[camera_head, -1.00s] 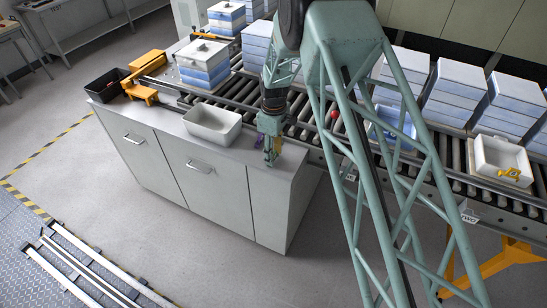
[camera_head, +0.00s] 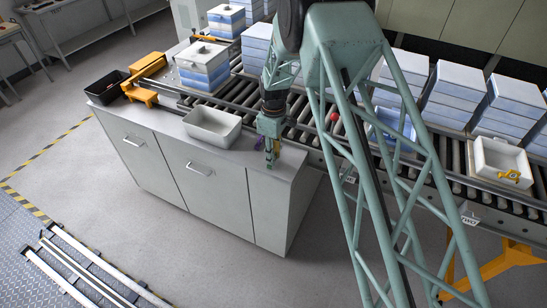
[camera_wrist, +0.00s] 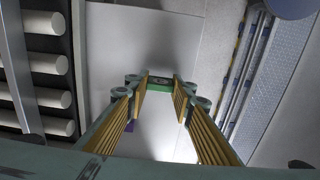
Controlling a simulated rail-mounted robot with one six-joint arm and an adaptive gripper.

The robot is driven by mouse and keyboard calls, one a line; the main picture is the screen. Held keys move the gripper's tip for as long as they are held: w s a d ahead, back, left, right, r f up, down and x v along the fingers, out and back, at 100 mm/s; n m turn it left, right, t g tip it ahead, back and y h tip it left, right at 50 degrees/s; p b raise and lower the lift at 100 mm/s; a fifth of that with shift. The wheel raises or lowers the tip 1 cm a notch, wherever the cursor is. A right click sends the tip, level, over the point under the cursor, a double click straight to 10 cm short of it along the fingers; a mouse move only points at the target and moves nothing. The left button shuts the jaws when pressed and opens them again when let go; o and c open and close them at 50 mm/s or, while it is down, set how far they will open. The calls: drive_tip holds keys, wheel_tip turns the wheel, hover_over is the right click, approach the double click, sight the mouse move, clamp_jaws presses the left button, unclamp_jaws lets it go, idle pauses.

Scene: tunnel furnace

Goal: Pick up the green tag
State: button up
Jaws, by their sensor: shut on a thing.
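My gripper (camera_head: 271,162) hangs low over the right end of the grey cabinet top. In the wrist view its two ribbed fingers (camera_wrist: 160,92) are shut on a thin green tag (camera_wrist: 162,87), which spans the gap between the fingertips. In the head view the tag is small at the fingertips, and I cannot tell whether it touches the cabinet top. A small purple thing (camera_head: 260,142) lies beside the gripper on the cabinet and partly shows behind a finger in the wrist view (camera_wrist: 129,126).
A white open bin (camera_head: 213,125) stands left of the gripper on the cabinet (camera_head: 190,165). A black box (camera_head: 106,87) stands at its far left end. Behind runs a roller conveyor (camera_head: 300,125) with stacked blue-white boxes, a red ball (camera_head: 334,116) and a white tray (camera_head: 497,158).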

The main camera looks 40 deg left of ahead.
drive_tip(key=shift+r, duration=0.15)
drive_tip(key=shift+r+b, duration=0.4)
drive_tip(key=shift+r, duration=1.1)
drive_tip(key=s+d+b, duration=0.1)
drive_tip(key=s+d, duration=0.3)
drive_tip(key=d, duration=0.3)
drive_tip(key=s+d+r+b, duration=0.1)
drive_tip(key=s+d, duration=0.2)
drive_tip(key=d, duration=0.4)
drive_tip(key=shift+s+r, duration=0.3)
drive_tip(key=shift+s, duration=0.1)
